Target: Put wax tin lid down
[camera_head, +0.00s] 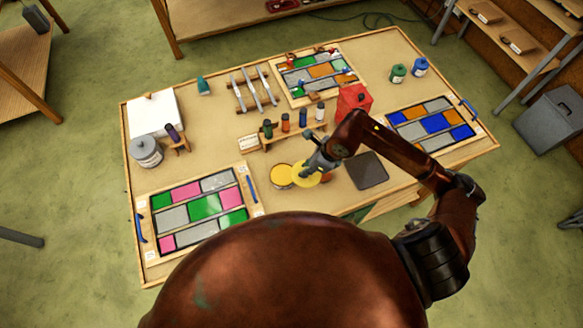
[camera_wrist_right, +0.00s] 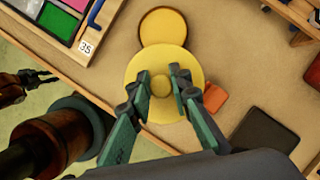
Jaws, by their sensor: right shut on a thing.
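The wax tin lid (camera_head: 306,173) is a yellow disc with a round knob, just right of the open wax tin (camera_head: 281,177) in the head view. My right gripper (camera_head: 318,163) is over the lid. In the right wrist view its fingers (camera_wrist_right: 161,88) are shut on the knob of the lid (camera_wrist_right: 140,68), and the yellow wax tin (camera_wrist_right: 163,27) lies just beyond. The lid's edge overlaps the tin's near rim in that view. I cannot tell whether the lid touches the bench. My left gripper (camera_wrist_right: 36,80) seems to show at the wrist view's left edge, its opening unclear.
An orange block (camera_wrist_right: 215,97) and a dark square pad (camera_head: 367,171) lie right of the lid. A coloured glass panel (camera_head: 203,211) lies at left, another (camera_head: 431,122) at right. A rack of bottles (camera_head: 286,128) stands behind. The bench's front edge is close.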

